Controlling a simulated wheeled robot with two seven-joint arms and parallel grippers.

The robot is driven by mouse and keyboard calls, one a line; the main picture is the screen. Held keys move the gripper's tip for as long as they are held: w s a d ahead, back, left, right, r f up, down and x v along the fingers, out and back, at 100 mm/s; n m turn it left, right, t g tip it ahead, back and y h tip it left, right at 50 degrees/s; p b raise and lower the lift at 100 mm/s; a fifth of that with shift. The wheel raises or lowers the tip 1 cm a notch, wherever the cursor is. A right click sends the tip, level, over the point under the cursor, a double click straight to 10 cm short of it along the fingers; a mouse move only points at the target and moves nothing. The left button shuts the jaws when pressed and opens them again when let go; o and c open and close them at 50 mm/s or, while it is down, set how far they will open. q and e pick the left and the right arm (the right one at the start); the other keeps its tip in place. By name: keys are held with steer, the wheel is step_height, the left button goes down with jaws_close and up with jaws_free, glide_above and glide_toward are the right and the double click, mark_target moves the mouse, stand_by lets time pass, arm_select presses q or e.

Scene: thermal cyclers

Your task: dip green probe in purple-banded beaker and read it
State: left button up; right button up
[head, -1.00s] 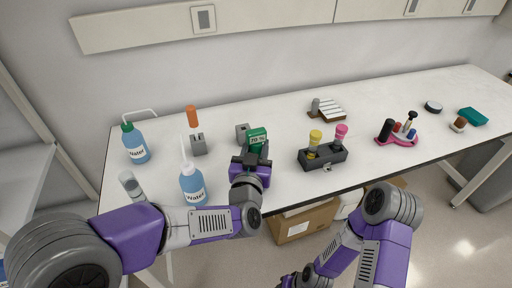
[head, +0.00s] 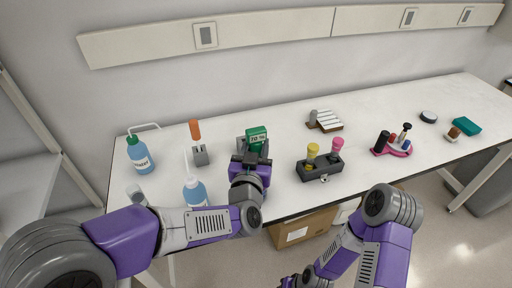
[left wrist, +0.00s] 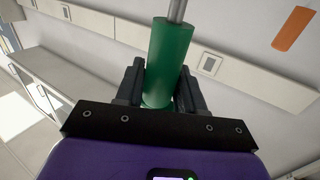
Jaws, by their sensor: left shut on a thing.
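My left gripper (head: 254,158) is shut on the green probe, above the middle of the bench in the head view. In the left wrist view the probe's green cylindrical handle (left wrist: 167,62) sits between both fingers, with a grey rod (left wrist: 177,10) leading from its end. In the head view a green box with a small display (head: 257,136) shows at the gripper; its characters are too small to read surely. A grey holder (head: 241,145) is partly hidden behind the gripper. I cannot make out a purple-banded beaker. My right gripper is not clearly in view.
An orange probe (head: 195,130) stands in a grey holder (head: 200,154). Blue wash bottles (head: 141,156) (head: 196,193) stand at left. A dark rack (head: 320,169) with yellow and pink tops and a pink tray (head: 391,150) stand to the right. Clear bench lies between them.

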mark_target(255, 135)
arm_select(q)
steer(key=shift+r+p, duration=2.15)
steer(key=shift+r, duration=0.65)
steer(key=shift+f, duration=0.1)
